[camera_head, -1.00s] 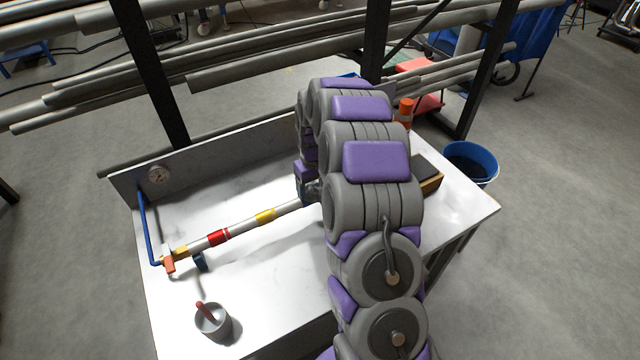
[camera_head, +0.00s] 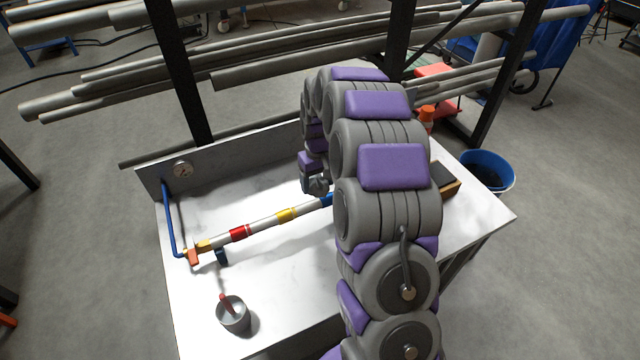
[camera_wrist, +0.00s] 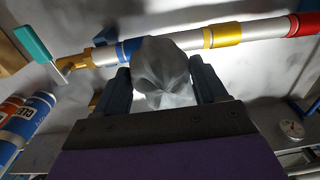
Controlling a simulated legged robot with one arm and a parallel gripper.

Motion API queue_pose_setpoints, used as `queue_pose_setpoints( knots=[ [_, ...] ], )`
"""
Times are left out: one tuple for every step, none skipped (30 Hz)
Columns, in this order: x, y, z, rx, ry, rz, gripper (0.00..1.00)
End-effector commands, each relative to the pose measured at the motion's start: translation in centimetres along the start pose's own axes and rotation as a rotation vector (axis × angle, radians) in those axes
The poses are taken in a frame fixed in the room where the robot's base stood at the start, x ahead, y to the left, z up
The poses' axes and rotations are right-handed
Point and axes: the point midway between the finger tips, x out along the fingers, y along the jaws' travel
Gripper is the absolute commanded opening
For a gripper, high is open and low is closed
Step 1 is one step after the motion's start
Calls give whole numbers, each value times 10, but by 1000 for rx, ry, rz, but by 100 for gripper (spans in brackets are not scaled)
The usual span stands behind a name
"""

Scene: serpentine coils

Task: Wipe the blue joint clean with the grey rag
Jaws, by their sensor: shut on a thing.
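My gripper (camera_wrist: 160,74) is shut on the crumpled grey rag (camera_wrist: 164,88), which bulges out between its two dark fingers. The pipe's blue joint (camera_wrist: 129,48) shows beyond the left finger in the wrist view. The rag overlaps the joint's right edge in that view; I cannot tell whether they touch. In the head view, a bit of the blue joint (camera_head: 327,199) shows beside my arm, with my gripper (camera_head: 317,187) at its upper left. The rag cannot be made out there.
The pipe also has a yellow joint (camera_head: 286,215) and a red joint (camera_head: 238,233). A grey cup (camera_head: 233,314) stands in front on the white bench (camera_head: 290,290). A gauge (camera_head: 182,169) is on the back panel.

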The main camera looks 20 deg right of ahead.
Motion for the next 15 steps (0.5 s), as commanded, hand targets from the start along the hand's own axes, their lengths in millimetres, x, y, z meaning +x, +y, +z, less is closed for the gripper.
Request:
queue_pose_setpoints(
  knots=[
    [-7, -2, 0, -1, 1, 1, 27],
    [-10, -2, 0, -1, 1, 0, 27],
    [-13, -2, 1, -1, 0, 0, 27],
    [-15, -3, 1, -1, -1, 0, 27],
    [-17, -3, 2, -1, -1, -1, 27],
    [-18, -3, 2, -1, -2, -1, 27],
    [-19, -3, 2, -1, -2, -1, 27],
    [-20, -3, 2, -1, -3, -1, 27],
    [-20, -4, 2, -1, -3, -2, 27],
    [-20, -3, 2, 0, -3, -2, 27],
    [-20, -3, 2, 0, -3, -2, 27],
    [-20, -3, 2, 0, -3, -2, 27],
    [-20, -3, 2, 0, -3, -2, 27],
    [-20, -3, 2, 0, -2, -2, 27],
    [-20, -3, 2, 0, -2, -2, 27]
  ],
)
